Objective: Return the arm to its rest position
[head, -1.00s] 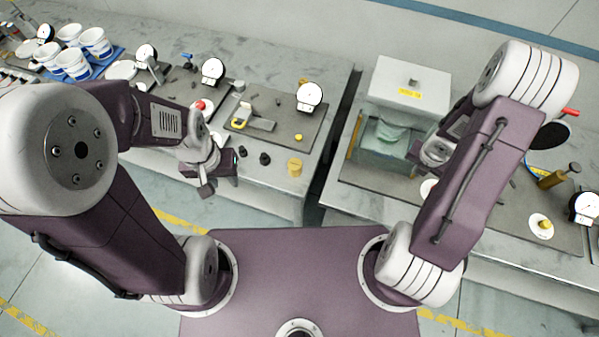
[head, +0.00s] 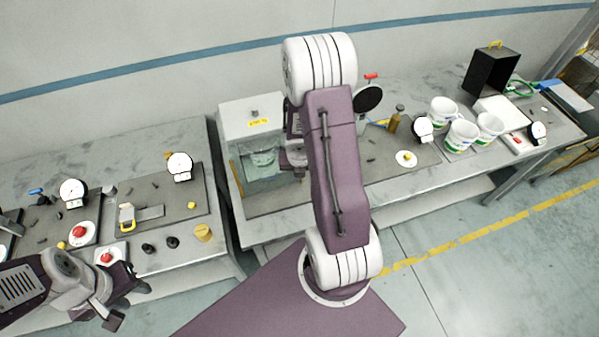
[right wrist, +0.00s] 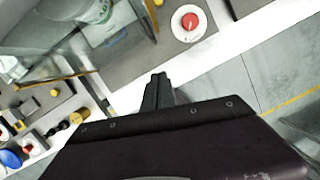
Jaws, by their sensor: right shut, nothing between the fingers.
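My right arm stands upright in the middle of the head view, and its forearm hides most of my right gripper. In the right wrist view my right gripper (right wrist: 158,88) is shut and empty, its fingers together above the bench edge. My left gripper (head: 126,298) is at the lower left of the head view, in front of the left bench's near edge and close to a red button on a white base (head: 106,257). The picture does not show clearly whether its fingers are apart.
A glass-fronted box with a yellow label (head: 252,125) stands beside my right forearm on the right bench. White tubs (head: 461,136) and a black box (head: 490,70) stand farther right. The left bench holds dials (head: 180,166) and dark knobs. A gap separates the benches. The floor at lower right is clear.

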